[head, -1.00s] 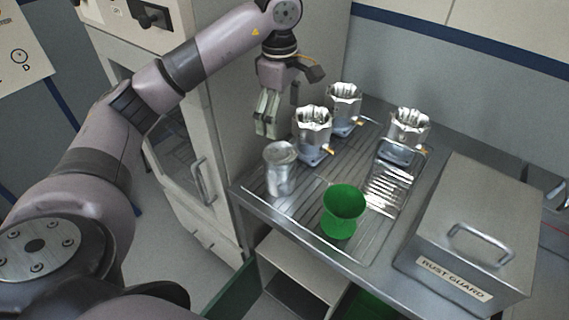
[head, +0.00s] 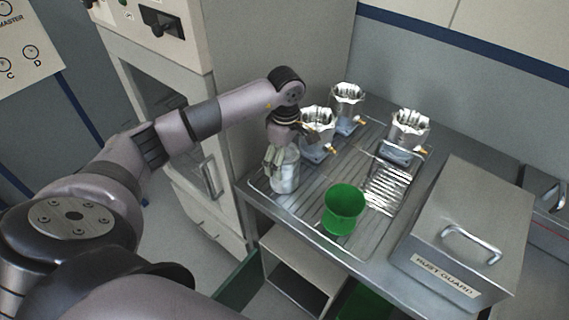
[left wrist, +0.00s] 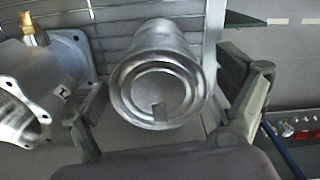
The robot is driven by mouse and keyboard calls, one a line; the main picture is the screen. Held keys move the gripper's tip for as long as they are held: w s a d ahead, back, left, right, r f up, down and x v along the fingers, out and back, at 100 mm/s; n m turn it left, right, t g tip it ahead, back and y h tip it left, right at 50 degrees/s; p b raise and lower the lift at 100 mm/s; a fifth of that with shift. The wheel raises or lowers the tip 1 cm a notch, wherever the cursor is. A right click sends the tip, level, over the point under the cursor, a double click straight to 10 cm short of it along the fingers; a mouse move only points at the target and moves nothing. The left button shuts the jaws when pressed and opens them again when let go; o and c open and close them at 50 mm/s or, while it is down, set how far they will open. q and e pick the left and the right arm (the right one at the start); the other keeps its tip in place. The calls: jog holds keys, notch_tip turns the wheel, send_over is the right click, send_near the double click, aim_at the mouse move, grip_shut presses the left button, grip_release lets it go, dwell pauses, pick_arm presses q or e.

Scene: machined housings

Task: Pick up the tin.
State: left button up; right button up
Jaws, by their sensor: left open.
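The tin (head: 286,178) is a plain silver cylinder standing upright at the left end of the ribbed draining surface. In the left wrist view its round ridged lid (left wrist: 158,90) faces the camera. My left gripper (head: 277,160) is at the tin's top in the head view and partly covers it. In the left wrist view the open fingers of this gripper (left wrist: 168,118) are on either side of the tin, with gaps visible beside it. I cannot tell how far down the tin the fingertips reach. My right gripper is not in view.
Machined housings (head: 347,108) stand behind and right of the tin; the nearest housing (left wrist: 40,85) is close to one finger. A green funnel-shaped cup (head: 344,208), a shiny ribbed rack (head: 389,187) and a metal box marked RUST GUARD (head: 465,230) stand to the right.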

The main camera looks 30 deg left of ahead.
pick_arm(q)
jog(key=shift+w+f+p, duration=0.1)
jog(key=shift+f+p, duration=0.3)
jog(key=shift+f, duration=1.1)
jog(key=shift+c, duration=0.3)
jog(key=c, duration=1.7)
jog(key=shift+r, duration=0.1)
jog(key=shift+c, duration=0.4)
jog(key=shift+w, duration=0.1)
